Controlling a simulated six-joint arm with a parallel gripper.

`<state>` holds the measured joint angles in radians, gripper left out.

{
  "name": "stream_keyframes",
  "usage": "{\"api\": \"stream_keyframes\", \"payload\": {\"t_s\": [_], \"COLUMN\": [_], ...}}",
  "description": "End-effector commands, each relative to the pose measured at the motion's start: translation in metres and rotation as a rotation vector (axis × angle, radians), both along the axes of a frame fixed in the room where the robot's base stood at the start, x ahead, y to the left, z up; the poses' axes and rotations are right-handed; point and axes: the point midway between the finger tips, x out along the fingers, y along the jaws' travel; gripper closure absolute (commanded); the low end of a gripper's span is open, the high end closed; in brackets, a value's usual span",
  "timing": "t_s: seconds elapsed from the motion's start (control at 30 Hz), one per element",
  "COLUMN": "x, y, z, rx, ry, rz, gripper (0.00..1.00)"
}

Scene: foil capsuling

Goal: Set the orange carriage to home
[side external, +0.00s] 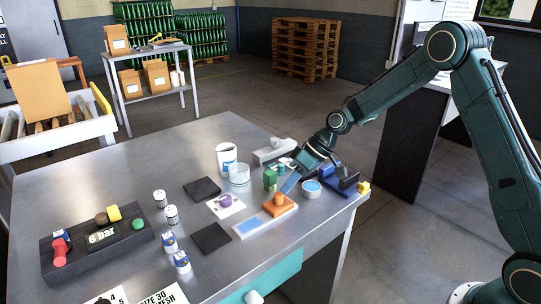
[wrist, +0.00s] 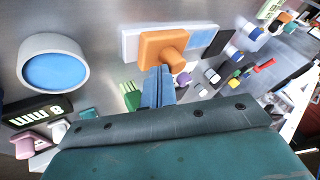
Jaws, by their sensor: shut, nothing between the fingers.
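The orange carriage (side external: 280,207) with its upright knob sits on a pale rail (side external: 262,222), towards the rail's right end in the side view. A light blue patch (side external: 248,226) marks the rail's left part. In the wrist view the carriage (wrist: 158,52) is on the white part of the rail, with the blue patch (wrist: 203,38) to its right. My gripper (side external: 287,187) is shut and empty, its blue fingers pointing down close to the carriage. In the wrist view the fingertips (wrist: 158,72) appear right by the carriage's near edge; whether they touch is unclear. No home mark is readable.
A white dish with blue inside (side external: 311,188) and a green block (side external: 270,178) stand close to my gripper. A black control box (side external: 95,262) stands far left.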

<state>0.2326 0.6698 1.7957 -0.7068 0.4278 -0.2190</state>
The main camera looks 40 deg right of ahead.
Motion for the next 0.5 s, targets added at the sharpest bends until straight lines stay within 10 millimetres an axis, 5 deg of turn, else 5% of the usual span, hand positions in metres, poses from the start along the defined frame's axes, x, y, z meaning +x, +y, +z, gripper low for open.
{"api": "stream_keyframes", "payload": {"t_s": [0.5], "x": [-0.001], "y": [0.09], "z": [0.0], "rx": [0.001], "ry": [0.001], "rz": [0.006], "gripper": [1.0]}}
